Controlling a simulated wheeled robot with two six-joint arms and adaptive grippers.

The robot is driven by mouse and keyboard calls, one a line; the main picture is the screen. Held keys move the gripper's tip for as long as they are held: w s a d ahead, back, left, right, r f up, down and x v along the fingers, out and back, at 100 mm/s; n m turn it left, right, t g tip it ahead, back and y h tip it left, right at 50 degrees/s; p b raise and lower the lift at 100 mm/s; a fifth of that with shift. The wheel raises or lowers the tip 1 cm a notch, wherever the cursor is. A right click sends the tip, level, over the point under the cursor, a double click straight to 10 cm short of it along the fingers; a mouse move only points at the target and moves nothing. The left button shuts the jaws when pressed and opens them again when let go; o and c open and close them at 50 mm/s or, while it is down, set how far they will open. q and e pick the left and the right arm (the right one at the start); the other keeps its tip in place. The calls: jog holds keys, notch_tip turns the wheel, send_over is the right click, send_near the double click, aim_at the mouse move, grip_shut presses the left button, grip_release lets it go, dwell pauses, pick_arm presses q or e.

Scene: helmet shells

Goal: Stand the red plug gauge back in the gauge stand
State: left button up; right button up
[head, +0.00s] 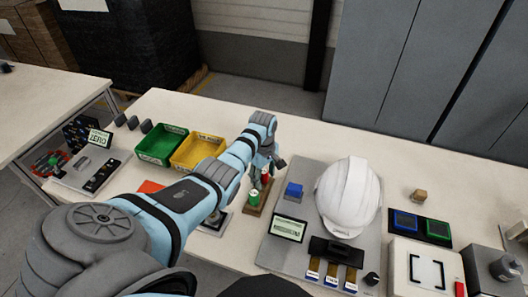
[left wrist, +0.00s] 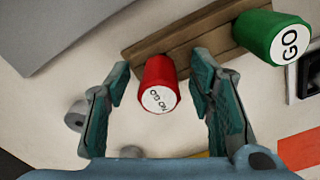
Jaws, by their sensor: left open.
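The red plug gauge (left wrist: 160,82), marked NO GO on its end, appears upright at one end of the brown wooden gauge stand (left wrist: 190,42). The green GO gauge (left wrist: 283,36) stands at the other end. My left gripper (left wrist: 165,92) is open, with one finger on each side of the red gauge and visible gaps to both. In the head view my left gripper (head: 268,160) is over the red gauge (head: 266,174), partly hiding it; the green gauge (head: 254,196) and stand (head: 260,208) show below. Whether the red gauge is fully seated I cannot tell. My right gripper is not in view.
Green (head: 160,146) and yellow (head: 199,151) bins stand to the left. The table behind the gripper is clear.

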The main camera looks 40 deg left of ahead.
pick_arm(q)
jog(key=shift+r, duration=0.1)
notch_tip(320, 180, up, 12)
jog(key=shift+s+f, duration=0.1)
